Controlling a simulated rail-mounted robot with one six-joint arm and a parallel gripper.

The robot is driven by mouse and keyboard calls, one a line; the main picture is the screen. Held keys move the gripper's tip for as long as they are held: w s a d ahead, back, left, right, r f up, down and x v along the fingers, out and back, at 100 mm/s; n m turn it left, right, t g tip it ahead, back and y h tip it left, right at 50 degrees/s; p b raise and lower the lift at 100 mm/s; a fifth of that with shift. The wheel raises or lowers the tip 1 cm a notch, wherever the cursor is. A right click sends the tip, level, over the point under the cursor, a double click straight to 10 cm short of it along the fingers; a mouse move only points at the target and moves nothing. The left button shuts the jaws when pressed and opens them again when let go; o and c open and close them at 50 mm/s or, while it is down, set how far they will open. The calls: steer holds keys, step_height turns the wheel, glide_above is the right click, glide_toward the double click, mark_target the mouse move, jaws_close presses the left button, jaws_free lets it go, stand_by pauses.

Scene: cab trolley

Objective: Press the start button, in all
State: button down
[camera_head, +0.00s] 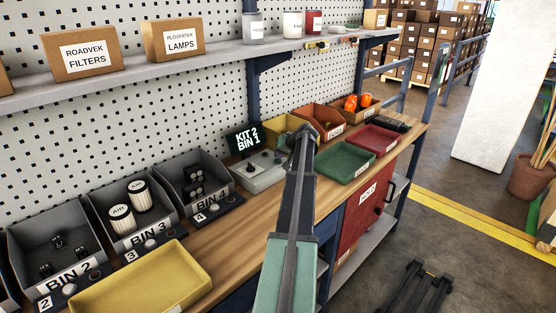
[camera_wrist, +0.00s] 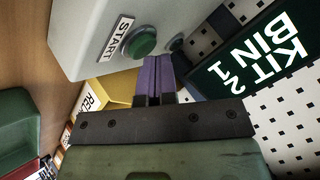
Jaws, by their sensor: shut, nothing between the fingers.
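The green start button (camera_wrist: 140,43) sits on a pale grey control box (camera_wrist: 85,35), beside a white START label (camera_wrist: 117,38), in the wrist view. In the head view the same box (camera_head: 262,178) stands on the bench, left of my arm's end. My gripper (camera_wrist: 158,60) has its purple fingers shut together with nothing between them. The fingertips show just below and right of the button in the wrist view; I cannot tell whether they touch the box. In the head view my fingers are not clearly visible.
A display (camera_head: 245,139) reading KIT 2 BIN 1 stands behind the box. Grey bins, such as Bin 4 (camera_head: 225,181), are to its left. A green tray (camera_head: 345,168) and a red tray (camera_head: 375,138) lie to the right. A shelf (camera_head: 215,57) runs above.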

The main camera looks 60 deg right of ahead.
steer(key=shift+r+p, duration=0.45)
steer(key=shift+r, duration=0.25)
step_height(320, 180, up, 5)
steer(key=p, duration=0.5)
stand_by(0.4)
